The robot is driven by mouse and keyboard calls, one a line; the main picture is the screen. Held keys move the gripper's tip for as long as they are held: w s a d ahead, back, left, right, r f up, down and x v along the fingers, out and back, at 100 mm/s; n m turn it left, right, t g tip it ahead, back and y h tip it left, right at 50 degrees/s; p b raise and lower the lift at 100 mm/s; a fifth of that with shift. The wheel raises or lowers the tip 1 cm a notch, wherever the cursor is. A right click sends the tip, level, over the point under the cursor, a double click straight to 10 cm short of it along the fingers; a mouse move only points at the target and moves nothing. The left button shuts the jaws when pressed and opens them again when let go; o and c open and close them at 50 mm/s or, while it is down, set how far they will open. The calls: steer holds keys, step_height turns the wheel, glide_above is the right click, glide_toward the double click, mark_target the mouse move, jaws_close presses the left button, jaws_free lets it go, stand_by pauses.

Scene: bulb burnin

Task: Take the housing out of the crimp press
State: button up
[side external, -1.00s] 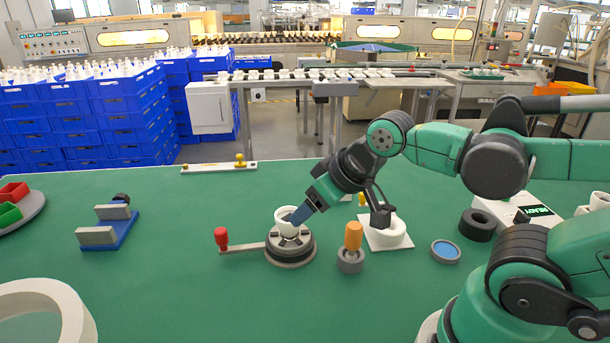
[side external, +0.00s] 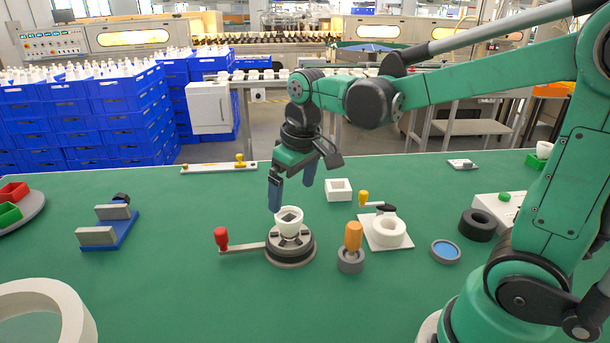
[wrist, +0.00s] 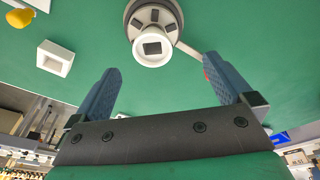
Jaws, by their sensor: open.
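The white housing (side external: 289,221) sits upright in the middle of the crimp press (side external: 290,249), a round grey and dark base with a red-knobbed lever (side external: 222,238) reaching left. In the wrist view the housing (wrist: 152,52) shows a dark square opening, with the press (wrist: 143,8) around its base. My gripper (side external: 292,197) is open and empty. Its two blue fingers point down just above and behind the housing in the side view. In the wrist view my gripper (wrist: 161,78) has its fingers spread wide, apart from the housing.
An orange-handled tool (side external: 353,238) stands right of the press. A blue fixture (side external: 109,230) stands left. The green table is clear in front of the press.

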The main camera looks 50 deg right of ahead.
mark_target(288, 215)
steer(key=shift+w+d+f+g, duration=0.3)
steer(key=shift+w+f+g, duration=0.2)
steer(key=shift+w+f, duration=0.1)
steer(key=shift+w+d+f+g, duration=0.3)
steer(key=shift+w+f+g, duration=0.2)
steer(key=shift+w+f, duration=0.1)
steer(key=shift+f, duration=2.75)
steer(key=c, duration=1.4)
step_height(288, 215, up, 24)
steer(key=shift+r, duration=0.25)
